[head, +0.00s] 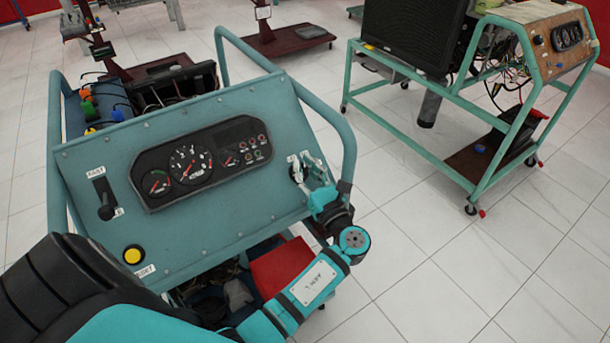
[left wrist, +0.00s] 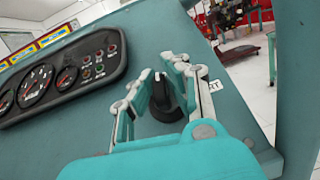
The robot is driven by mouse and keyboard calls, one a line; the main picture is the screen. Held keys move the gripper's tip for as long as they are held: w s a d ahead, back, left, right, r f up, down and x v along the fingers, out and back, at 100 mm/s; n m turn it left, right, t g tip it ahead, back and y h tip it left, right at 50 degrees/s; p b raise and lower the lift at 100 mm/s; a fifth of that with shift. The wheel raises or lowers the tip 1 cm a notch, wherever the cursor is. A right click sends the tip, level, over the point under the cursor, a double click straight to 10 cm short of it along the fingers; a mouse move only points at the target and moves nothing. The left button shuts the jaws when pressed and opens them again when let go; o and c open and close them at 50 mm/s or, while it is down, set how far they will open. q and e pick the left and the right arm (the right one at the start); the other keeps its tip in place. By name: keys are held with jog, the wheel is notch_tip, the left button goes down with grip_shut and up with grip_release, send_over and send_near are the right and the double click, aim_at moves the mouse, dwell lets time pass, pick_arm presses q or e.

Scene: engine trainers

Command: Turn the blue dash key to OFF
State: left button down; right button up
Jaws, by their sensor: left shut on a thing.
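The dash key is a black rotary knob (left wrist: 166,102) with a white pointer mark, on the right part of the blue dash panel (head: 225,108). In the left wrist view its pointer faces roughly up. My left gripper (head: 313,183) reaches the panel's right side in the head view and mostly covers the knob there. In the left wrist view my left gripper (left wrist: 163,90) has its teal and grey fingers on both sides of the knob, shut on it. A white label ending in "RT" (left wrist: 214,86) is partly visible beside the right finger. The OFF label cannot be read. My right gripper is not in view.
A gauge cluster (head: 201,163) sits left of the knob. A black lever switch (head: 105,207) and a yellow button (head: 133,255) are at the panel's left. A teal tube frame (head: 349,145) stands close to my gripper. Another engine trainer (head: 480,90) stands at right, with open floor between.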

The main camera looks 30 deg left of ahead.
aim_at(305, 167)
pick_arm(q)
jog(key=shift+s+f+n+g+y+b, duration=0.15)
jog(key=shift+f+n+g+y+b, duration=0.35)
jog(key=shift+n+g, duration=0.5)
jog(key=c, duration=1.4)
grip_release()
jog(key=shift+s+d+r+n, duration=0.1)
jog(key=shift+s+r+n, duration=0.05)
jog(key=shift+n, duration=0.15)
jog(key=shift+o, duration=0.2)
jog(key=shift+w, duration=0.25)
jog(key=shift+r, duration=0.15)
notch_tip(305, 167, up, 10)
jog(key=shift+f, duration=0.2)
jog(key=shift+f, duration=0.1)
